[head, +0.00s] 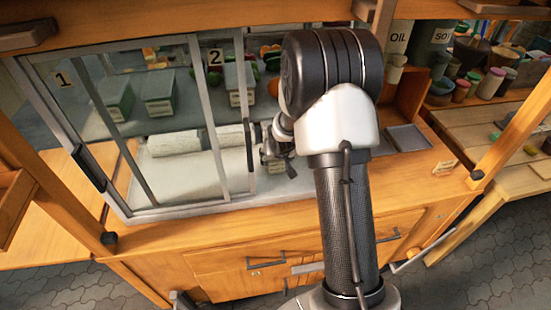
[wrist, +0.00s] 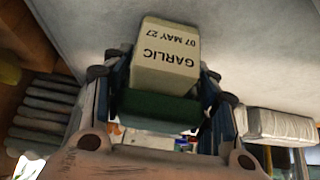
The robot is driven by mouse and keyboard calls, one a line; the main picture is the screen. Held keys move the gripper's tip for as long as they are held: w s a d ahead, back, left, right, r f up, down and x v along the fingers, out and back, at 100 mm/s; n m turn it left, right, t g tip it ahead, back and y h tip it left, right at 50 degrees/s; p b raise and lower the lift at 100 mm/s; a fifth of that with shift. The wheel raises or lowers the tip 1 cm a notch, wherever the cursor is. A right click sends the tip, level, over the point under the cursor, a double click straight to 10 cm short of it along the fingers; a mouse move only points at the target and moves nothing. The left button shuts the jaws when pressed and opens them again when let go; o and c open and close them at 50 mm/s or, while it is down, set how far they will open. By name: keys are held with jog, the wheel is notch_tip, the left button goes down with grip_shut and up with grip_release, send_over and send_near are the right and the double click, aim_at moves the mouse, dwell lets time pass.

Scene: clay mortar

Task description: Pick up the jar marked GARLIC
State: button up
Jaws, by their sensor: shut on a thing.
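The jar marked GARLIC (wrist: 166,58) is in the middle of the wrist view. It is a boxy cream container with a green part (wrist: 160,108), and its label, GARLIC 07 MAY 27, reads upside down in the picture. My gripper (wrist: 158,82) has one finger on each side of the jar and is shut on it. In the head view my gripper (head: 277,148) is beside the right end of the glass cabinet, partly behind my arm. The jar is too small and hidden to make out clearly there. I cannot tell whether it touches a surface.
The glass cabinet has sliding panes marked 1 (head: 63,79) and 2 (head: 215,57). Several similar green-and-white containers (head: 158,92) stand behind the glass. A white roll (head: 174,143) lies below them. A grey tray (head: 408,138) sits on the wooden counter at right.

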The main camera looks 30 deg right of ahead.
jog(key=shift+c, duration=1)
jog(key=shift+r, duration=0.1)
